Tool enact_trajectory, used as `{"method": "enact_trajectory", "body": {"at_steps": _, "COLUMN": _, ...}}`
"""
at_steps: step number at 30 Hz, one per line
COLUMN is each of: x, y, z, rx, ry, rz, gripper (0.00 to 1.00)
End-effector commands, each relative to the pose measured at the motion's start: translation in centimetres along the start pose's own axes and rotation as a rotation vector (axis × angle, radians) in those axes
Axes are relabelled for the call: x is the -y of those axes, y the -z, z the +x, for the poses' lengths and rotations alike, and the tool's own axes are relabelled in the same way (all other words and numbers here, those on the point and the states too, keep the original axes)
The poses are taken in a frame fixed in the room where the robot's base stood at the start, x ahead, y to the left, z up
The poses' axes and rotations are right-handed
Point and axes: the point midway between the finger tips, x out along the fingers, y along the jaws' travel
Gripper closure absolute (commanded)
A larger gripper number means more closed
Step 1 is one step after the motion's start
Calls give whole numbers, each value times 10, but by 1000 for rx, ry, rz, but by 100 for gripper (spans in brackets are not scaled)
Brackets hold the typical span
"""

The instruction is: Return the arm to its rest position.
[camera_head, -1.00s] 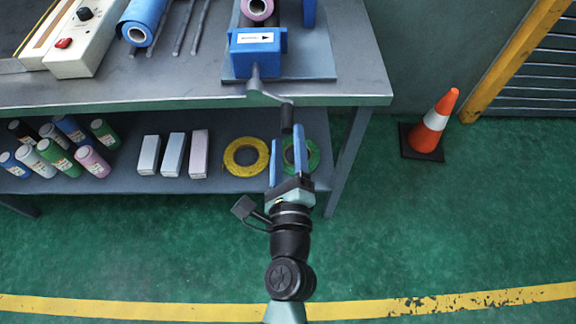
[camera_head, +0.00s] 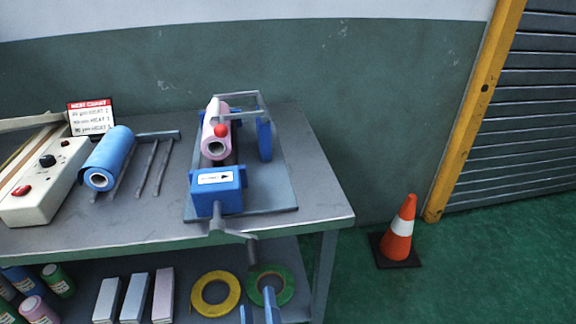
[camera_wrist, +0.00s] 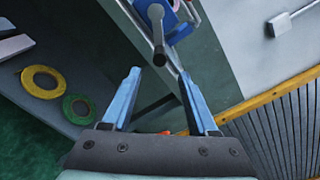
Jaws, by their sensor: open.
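My gripper (camera_head: 259,314) shows only its blue fingertips at the bottom edge of the head view, below the crank handle and in front of the lower shelf. In the wrist view my gripper (camera_wrist: 160,88) has its two blue fingers spread apart with nothing between them. The crank handle (camera_head: 252,252) of the blue winding device (camera_head: 217,190) hangs past the table's front edge. In the wrist view the crank handle (camera_wrist: 158,48) lies ahead of the fingertips, apart from them. Most of my arm is out of the head view.
The grey table (camera_head: 290,222) holds a pink roll (camera_head: 214,133), a blue roll (camera_head: 108,156) and a heat sealer (camera_head: 45,185). Yellow tape (camera_head: 197,301), green tape (camera_head: 286,290) and boxes lie on the lower shelf. A traffic cone (camera_head: 399,232) stands on open floor at right.

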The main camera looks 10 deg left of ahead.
Motion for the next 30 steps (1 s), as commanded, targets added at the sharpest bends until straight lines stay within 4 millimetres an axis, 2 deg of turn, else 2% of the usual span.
{"method": "enact_trajectory", "body": {"at_steps": 2, "x": 3, "y": -3, "z": 2, "rx": 6, "ry": 5, "rz": -16, "gripper": 41}}
{"method": "enact_trajectory", "body": {"at_steps": 4, "x": 15, "y": -12, "z": 10, "rx": 28, "ry": 23, "rz": -81, "gripper": 41}}
{"method": "enact_trajectory", "body": {"at_steps": 7, "x": 51, "y": -41, "z": 29, "rx": 82, "ry": 86, "rz": -289, "gripper": 41}}
{"method": "enact_trajectory", "body": {"at_steps": 11, "x": 123, "y": -97, "z": 53, "rx": 129, "ry": 233, "rz": -722, "gripper": 41}}
{"method": "enact_trajectory", "body": {"at_steps": 12, "x": 147, "y": -114, "z": 56, "rx": 125, "ry": 286, "rz": -864, "gripper": 41}}
{"method": "enact_trajectory", "body": {"at_steps": 15, "x": 206, "y": -155, "z": 58, "rx": 70, "ry": 421, "rz": -1209, "gripper": 41}}
{"method": "enact_trajectory", "body": {"at_steps": 17, "x": 240, "y": -178, "z": 53, "rx": 8, "ry": 502, "rz": -1404, "gripper": 41}}
{"method": "enact_trajectory", "body": {"at_steps": 18, "x": 262, "y": -191, "z": 48, "rx": -43, "ry": 550, "rz": -1523, "gripper": 41}}
{"method": "enact_trajectory", "body": {"at_steps": 21, "x": 310, "y": -220, "z": 31, "rx": -195, "ry": 651, "rz": -1776, "gripper": 41}}
{"method": "enact_trajectory", "body": {"at_steps": 26, "x": 372, "y": -254, "z": -5, "rx": -472, "ry": 761, "rz": -2064, "gripper": 41}}
{"method": "enact_trajectory", "body": {"at_steps": 30, "x": 417, "y": -278, "z": -44, "rx": -746, "ry": 813, "rz": -2238, "gripper": 41}}
